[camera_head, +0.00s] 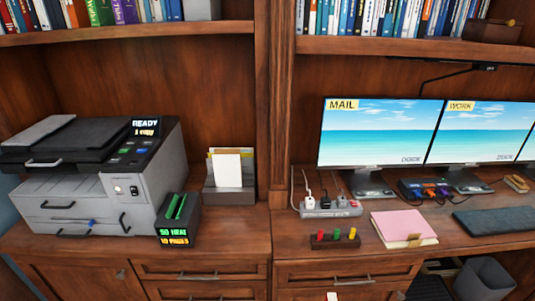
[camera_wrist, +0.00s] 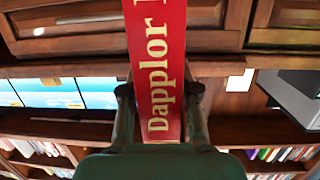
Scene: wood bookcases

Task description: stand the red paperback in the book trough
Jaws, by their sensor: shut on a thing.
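The red paperback (camera_wrist: 157,40) shows in the wrist view, with "Dapplor" in pale gold letters running along it. My gripper (camera_wrist: 159,92) is shut on it, with one dark finger on each side. The book extends past the fingers to the top edge of the view, where it is cut off. Neither my gripper nor the red paperback is in the head view. I cannot make out a book trough for certain in either view.
A grey holder (camera_head: 228,199) with envelopes stands on the desk right of the printer (camera_head: 90,180). A power strip (camera_head: 330,211), a pink notebook (camera_head: 402,225) and monitors (camera_head: 380,140) occupy the right desk. Books fill the upper shelves. Bare desk lies before the envelope holder.

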